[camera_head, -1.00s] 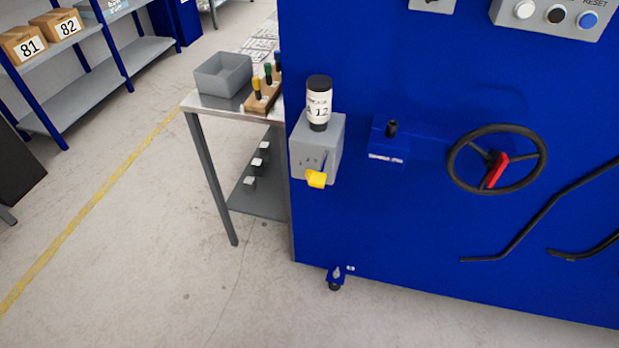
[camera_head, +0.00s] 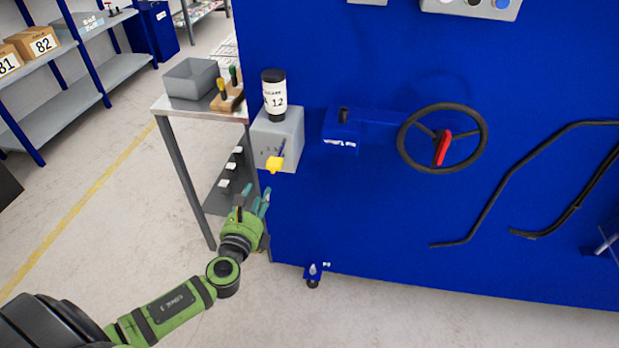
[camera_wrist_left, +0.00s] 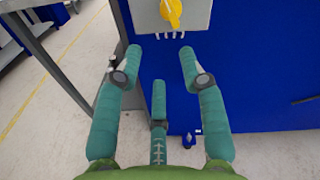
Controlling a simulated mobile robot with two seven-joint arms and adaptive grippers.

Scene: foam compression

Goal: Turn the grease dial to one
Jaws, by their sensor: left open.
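The grease dial is a yellow pointer knob (camera_head: 273,164) on the front of a grey box (camera_head: 291,137) at the left edge of the blue machine. Small marks show on the box by the knob, too small to read. A white bottle with a black cap (camera_head: 274,96) stands on the box. My left gripper (camera_head: 254,198) is open and empty, just below and left of the knob, apart from it. In the left wrist view the yellow knob (camera_wrist_left: 172,12) is at the top, beyond the spread teal fingers (camera_wrist_left: 160,60). My right gripper is not in view.
A steel table (camera_head: 180,106) with a grey bin (camera_head: 191,78) and a wooden block of coloured handles (camera_head: 228,97) stands left of the machine. A black handwheel (camera_head: 441,137) and bent black bars (camera_head: 500,180) are to the right. The floor in front is clear.

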